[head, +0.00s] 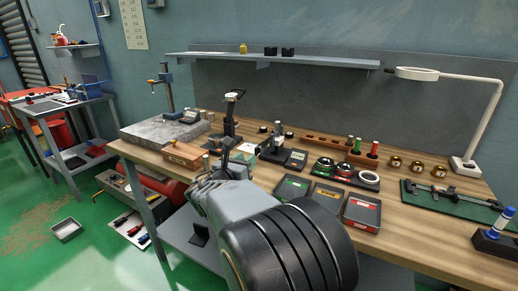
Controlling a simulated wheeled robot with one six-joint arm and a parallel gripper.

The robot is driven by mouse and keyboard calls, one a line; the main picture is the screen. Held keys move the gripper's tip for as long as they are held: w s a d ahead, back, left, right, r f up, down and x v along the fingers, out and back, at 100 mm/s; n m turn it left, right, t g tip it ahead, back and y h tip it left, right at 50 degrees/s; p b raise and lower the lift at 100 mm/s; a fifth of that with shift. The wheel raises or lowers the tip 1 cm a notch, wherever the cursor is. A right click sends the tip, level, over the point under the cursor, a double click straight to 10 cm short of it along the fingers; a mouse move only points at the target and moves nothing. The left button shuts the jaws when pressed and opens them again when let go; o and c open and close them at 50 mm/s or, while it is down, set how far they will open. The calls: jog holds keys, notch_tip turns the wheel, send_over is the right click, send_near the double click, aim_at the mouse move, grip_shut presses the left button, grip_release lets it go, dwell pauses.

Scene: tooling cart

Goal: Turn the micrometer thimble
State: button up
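I cannot clearly pick out the micrometer thimble. A small dark and silver instrument on a stand (275,148), with a grey display box at its right, stands mid-bench and may be the micrometer. A taller black stand with a pale top (231,120) is left of it. My gripper (214,168) is over the bench's front edge, left of and nearer than the small instrument and apart from it. My arm hides much of the gripper, and its fingers are small and dark; I cannot tell whether they are open or shut or hold anything.
A wooden box (184,155) is left of my gripper. A granite plate (150,133) carries a height gauge. Black, labelled trays (327,194) line the front edge, right of my arm. A green mat (472,204) holds a caliper. A ring lamp (417,73) overhangs the right side.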

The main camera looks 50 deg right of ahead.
aim_at(259, 151)
jog(key=x, duration=0.9)
jog(key=c, duration=0.5)
jog(key=shift+f+m+b, duration=0.15)
jog(key=shift+m+b, duration=0.15)
jog(key=shift+b, duration=0.4)
jog(key=m+b, duration=0.1)
jog(key=b, duration=0.1)
jog(key=m+b, duration=0.1)
jog(key=b, duration=0.1)
jog(key=shift+s+f+m, duration=0.1)
jog(key=shift+f+m, duration=0.1)
jog(key=shift+m, duration=0.1)
jog(key=m+b, duration=0.4)
jog(key=b, duration=0.2)
jog(key=shift+m, duration=0.4)
jog(key=m+b, duration=0.5)
jog(key=b, duration=0.1)
jog(key=shift+b, duration=0.4)
jog(key=m+b, duration=0.3)
jog(key=shift+s+r+m, duration=0.1)
jog(key=shift+m, duration=0.2)
